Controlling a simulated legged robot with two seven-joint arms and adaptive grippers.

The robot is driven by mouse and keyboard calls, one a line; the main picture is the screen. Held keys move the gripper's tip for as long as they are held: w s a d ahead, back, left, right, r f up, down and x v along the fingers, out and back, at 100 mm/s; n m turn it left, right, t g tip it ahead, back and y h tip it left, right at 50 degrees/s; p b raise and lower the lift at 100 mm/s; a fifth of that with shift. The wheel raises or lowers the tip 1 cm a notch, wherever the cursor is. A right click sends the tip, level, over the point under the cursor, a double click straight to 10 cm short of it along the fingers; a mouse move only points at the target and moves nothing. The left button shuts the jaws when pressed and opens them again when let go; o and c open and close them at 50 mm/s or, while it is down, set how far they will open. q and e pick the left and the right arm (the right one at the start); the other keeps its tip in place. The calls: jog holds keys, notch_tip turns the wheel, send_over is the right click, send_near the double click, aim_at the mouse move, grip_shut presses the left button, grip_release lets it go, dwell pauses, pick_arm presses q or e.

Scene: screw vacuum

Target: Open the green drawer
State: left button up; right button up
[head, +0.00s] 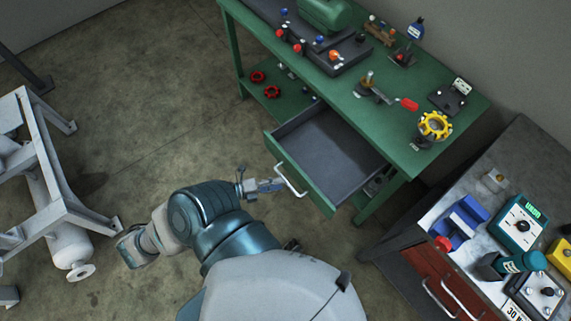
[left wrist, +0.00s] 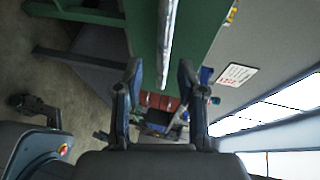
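The green drawer (head: 303,179) is pulled out from the green workbench, and its empty grey inside shows in the head view. Its pale bar handle (head: 290,180) is on the front panel. My left gripper (head: 271,185) is at the handle, outside the drawer front. In the left wrist view, the two fingers (left wrist: 161,72) stand apart. The handle bar (left wrist: 166,40) runs down the picture, in line with the gap between them. Contact cannot be made out.
The green workbench (head: 232,45) holds tools and fittings on top, with red valve wheels (head: 272,92) on its lower shelf. A second bench with a red drawer (head: 430,280) stands at the right. A pale metal frame (head: 50,165) stands at the left. Bare floor (head: 160,110) lies between.

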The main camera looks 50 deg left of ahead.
pick_arm(q)
jog(key=v, duration=0.7)
jog(key=shift+s+a, duration=0.2)
jog(key=shift+s, duration=0.1)
